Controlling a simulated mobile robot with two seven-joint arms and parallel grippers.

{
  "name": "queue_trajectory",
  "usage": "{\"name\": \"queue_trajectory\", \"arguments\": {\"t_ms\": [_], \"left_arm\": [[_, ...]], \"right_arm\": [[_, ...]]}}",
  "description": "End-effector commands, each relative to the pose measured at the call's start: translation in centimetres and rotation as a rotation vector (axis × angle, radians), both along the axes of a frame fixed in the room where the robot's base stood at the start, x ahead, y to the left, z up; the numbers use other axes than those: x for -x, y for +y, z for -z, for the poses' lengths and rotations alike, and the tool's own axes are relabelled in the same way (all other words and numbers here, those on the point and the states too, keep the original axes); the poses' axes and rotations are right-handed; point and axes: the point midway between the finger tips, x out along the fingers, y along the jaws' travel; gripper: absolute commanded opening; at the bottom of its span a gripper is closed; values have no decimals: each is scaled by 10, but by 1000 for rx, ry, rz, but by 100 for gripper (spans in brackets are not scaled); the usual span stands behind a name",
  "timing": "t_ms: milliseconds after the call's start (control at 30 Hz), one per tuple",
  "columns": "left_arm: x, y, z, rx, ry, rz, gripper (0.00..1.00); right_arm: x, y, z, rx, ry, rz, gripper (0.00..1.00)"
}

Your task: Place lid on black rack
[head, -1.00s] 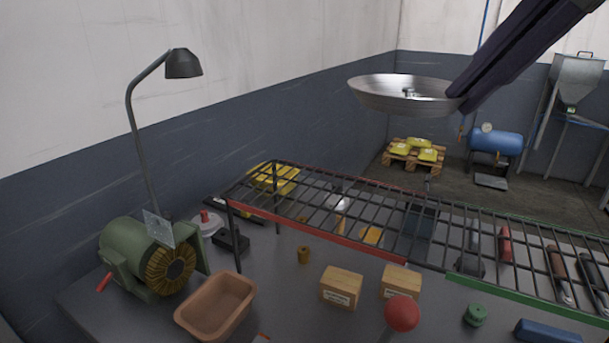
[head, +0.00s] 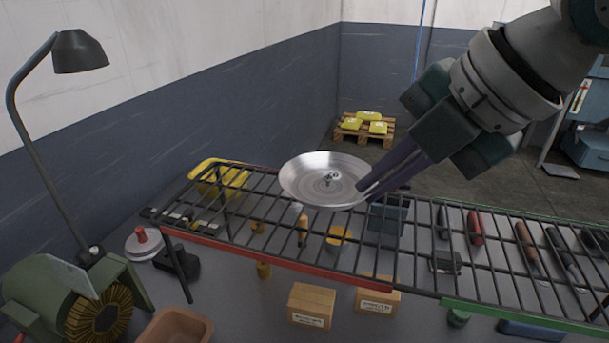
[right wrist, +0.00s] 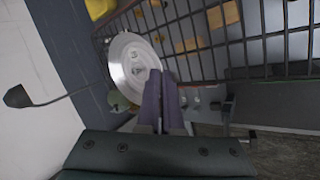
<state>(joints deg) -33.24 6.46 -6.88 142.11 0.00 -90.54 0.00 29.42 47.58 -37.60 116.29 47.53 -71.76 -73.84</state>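The lid (head: 318,180) is a round silvery metal disc with a small knob at its centre. It is over the red-edged left part of the black wire rack (head: 262,230); I cannot tell whether it touches the bars. My right gripper (head: 368,190) comes in from the upper right, its two long dark fingers close together on the lid's right rim. In the right wrist view the lid (right wrist: 128,62) is at the fingertips, with the rack (right wrist: 215,45) behind it. My left gripper is not in view.
Below the rack the table holds cardboard boxes (head: 311,304), a brown tray (head: 172,328) and several tools. A green motor (head: 50,300) and a lamp (head: 80,52) stand at the left. The rack's green-edged right part (head: 520,318) carries no lid.

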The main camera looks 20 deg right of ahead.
Motion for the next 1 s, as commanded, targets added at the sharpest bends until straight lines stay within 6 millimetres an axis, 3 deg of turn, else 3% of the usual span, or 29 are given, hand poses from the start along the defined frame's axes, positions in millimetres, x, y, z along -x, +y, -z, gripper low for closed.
{"name": "queue_trajectory", "arguments": {"t_ms": [500,867,1000], "left_arm": [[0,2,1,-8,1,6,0],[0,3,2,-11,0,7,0],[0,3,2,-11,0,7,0]], "right_arm": [[0,0,64,-1,-1,0,0],[0,0,69,0,-2,0,0],[0,0,68,1,-2,0,15]]}}
